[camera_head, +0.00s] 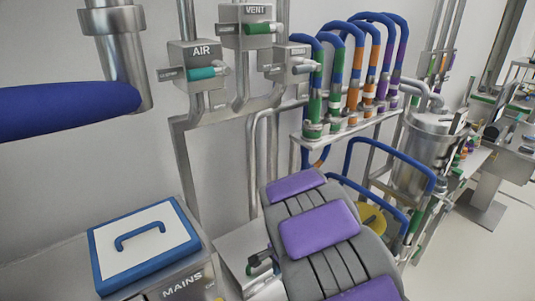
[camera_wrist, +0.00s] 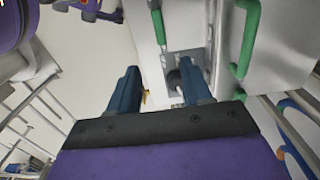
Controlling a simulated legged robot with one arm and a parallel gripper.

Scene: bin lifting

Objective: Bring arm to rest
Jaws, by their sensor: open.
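My arm (camera_head: 318,230), with purple panels and grey ribbed parts, fills the bottom middle of the head view. My gripper (camera_wrist: 160,80) shows in the wrist view with its two dark blue fingers spread apart. No object is held between them. Beyond the gap is a grey square plate (camera_wrist: 176,58) with a dark round part. I cannot tell how far the fingers are from it. The gripper's fingers cannot be made out clearly in the head view.
A blue-rimmed white lid (camera_head: 145,238) with a blue handle sits above the MAINS panel (camera_head: 185,284) at lower left. AIR (camera_head: 198,58) and VENT (camera_head: 248,28) valves are on wall pipes. Coloured curved pipes (camera_head: 352,65) and a steel tank (camera_head: 420,155) stand right. Open floor (camera_head: 500,245) lies far right.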

